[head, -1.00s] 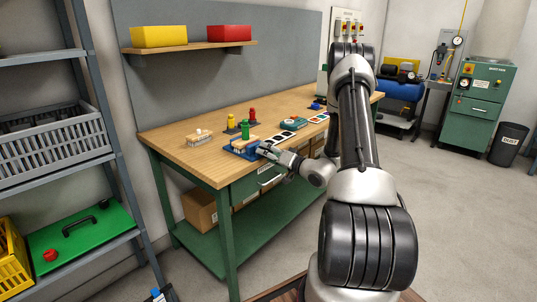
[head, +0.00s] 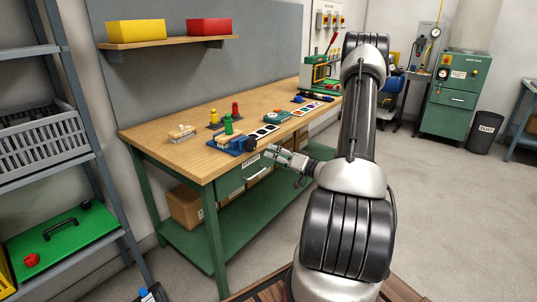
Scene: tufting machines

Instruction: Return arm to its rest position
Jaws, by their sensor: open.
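My arm reaches forward on the right side of the head view. My gripper (head: 273,153) is open, small in the picture, and shows at the workbench's (head: 190,157) front edge, pointing left. Its jaws look empty. Just left of it on the bench sits a blue fixture (head: 246,146) with a black round part and a green peg-like piece (head: 228,124) by it. I cannot tell the exact gap between gripper and fixture.
A wooden piece with pegs (head: 182,133), yellow and red pieces and a green tool (head: 277,117) lie on the bench. A green press (head: 322,72) stands at its far end. Grey shelving (head: 60,160) is at the left.

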